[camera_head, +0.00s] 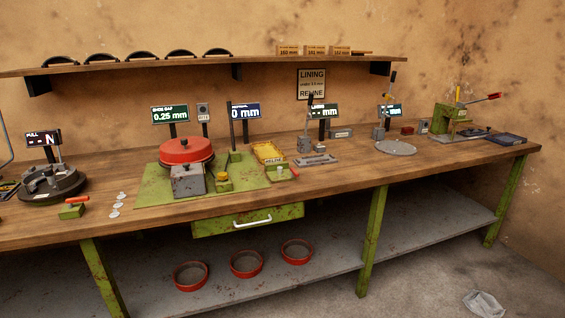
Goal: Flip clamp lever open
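Several levers show on the workbench, and I cannot tell for certain which is the clamp lever. A green block with an orange-red handle (73,207) sits at the front left, its handle lying nearly flat. A larger green press (449,116) at the far right has a lever with a red grip (488,97) pointing right. Neither of my grippers is in view.
The wooden workbench (340,185) carries a red drum (187,150), a grey block (188,181), a round grey fixture (51,184) and several displays. A shelf (275,62) hangs above. A green drawer (247,220) is below. Red rings (247,264) lie on the lower shelf.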

